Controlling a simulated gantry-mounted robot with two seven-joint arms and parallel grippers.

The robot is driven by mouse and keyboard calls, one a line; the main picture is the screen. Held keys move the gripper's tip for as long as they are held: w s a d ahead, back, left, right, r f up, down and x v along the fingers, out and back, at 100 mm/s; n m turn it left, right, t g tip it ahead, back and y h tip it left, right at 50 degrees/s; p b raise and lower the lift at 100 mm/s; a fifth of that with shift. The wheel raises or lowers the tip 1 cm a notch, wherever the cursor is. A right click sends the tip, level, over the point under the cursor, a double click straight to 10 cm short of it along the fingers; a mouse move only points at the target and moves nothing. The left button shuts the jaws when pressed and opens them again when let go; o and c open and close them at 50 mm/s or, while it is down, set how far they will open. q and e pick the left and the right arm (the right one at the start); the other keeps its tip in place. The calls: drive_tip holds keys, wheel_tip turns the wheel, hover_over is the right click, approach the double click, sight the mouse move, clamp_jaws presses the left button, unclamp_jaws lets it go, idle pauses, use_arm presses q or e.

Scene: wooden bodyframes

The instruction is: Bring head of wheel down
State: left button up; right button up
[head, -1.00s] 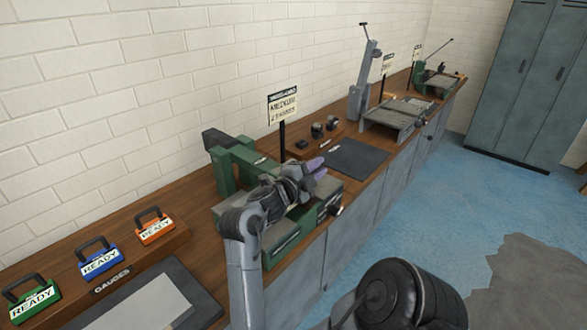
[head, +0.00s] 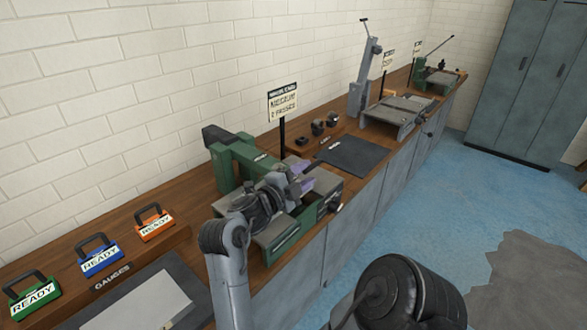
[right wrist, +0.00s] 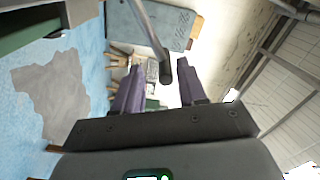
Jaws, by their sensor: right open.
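The green wheel machine (head: 228,172) stands on the wooden bench in the head view. Its raised green head arm has a dark block (head: 217,137) at the back end. My right gripper (head: 303,180), with purple fingers, is over the front of the machine and hides part of it, including any wheel there. In the right wrist view the gripper (right wrist: 160,76) is open. A grey bar (right wrist: 149,28) with a dark rounded end (right wrist: 166,72) shows between the fingers; I cannot tell whether it touches them. My left gripper is not in view.
A sign (head: 283,102) stands behind the machine. A dark mat (head: 354,156) and small dark parts (head: 318,128) lie to its right. Gauge boxes with READY labels (head: 100,258) stand at left. Other bench machines (head: 398,112) stand further back.

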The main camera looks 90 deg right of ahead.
drive_tip(key=v, duration=0.5)
drive_tip(key=shift+w+a, duration=0.2)
